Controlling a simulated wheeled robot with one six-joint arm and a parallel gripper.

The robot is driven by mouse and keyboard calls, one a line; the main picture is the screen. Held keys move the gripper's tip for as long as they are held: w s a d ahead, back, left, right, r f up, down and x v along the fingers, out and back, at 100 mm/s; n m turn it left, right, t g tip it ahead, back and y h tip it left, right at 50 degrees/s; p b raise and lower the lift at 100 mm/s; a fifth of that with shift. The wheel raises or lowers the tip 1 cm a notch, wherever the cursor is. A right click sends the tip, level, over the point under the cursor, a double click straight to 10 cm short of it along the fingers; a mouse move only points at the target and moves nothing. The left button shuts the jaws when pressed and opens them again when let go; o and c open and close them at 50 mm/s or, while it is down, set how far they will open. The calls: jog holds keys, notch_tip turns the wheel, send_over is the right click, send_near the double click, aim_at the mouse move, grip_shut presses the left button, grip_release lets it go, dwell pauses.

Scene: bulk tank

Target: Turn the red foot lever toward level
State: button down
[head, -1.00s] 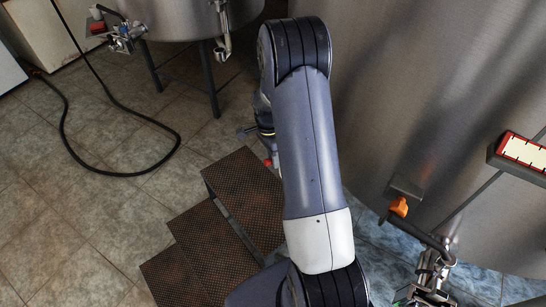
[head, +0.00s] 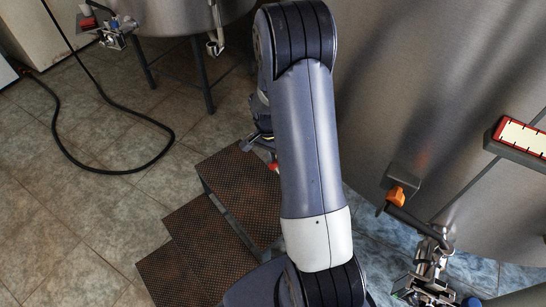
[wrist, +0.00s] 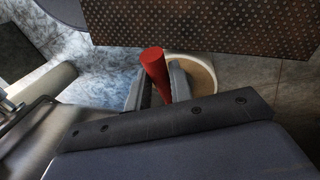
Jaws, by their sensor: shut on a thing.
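The red foot lever (wrist: 154,62) shows in the wrist view as a red rod rising at a tilt between the two fingers. My gripper (wrist: 157,82) is shut on it, with one finger on each side. The lever's lower part is hidden by the gripper body. In the head view a small red bit of the lever (head: 273,166) shows at the edge of my arm, beside the steps. My gripper is mostly hidden behind my arm there.
Brown perforated steps (head: 190,236) stand left of my arm, close to the gripper. A large steel tank (head: 440,90) fills the right. An orange-handled valve (head: 397,196) sits on the tank's front. A black hose (head: 110,172) lies on the tiled floor at left.

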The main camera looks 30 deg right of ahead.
jog(key=shift+w+r, duration=0.1)
jog(key=shift+w, duration=0.05)
jog(key=c, duration=1.3)
grip_release()
jog(key=shift+d, duration=0.1)
jog(key=shift+c, duration=0.2)
jog(key=shift+o, duration=0.4)
notch_tip(320, 180, up, 10)
jog(key=w+a+p, duration=0.1)
jog(key=shift+w+r, duration=0.25)
jog(key=shift+w, duration=0.1)
jog(key=f, duration=0.3)
jog(key=s+f, duration=0.1)
jog(key=f, duration=0.3)
jog(key=s+d+f+b, duration=0.1)
jog(key=f, duration=0.2)
jog(key=shift+f, duration=0.35)
jog(key=shift+w+a+m, duration=0.25)
jog(key=shift+w+m, duration=0.35)
jog(key=shift+m, duration=0.1)
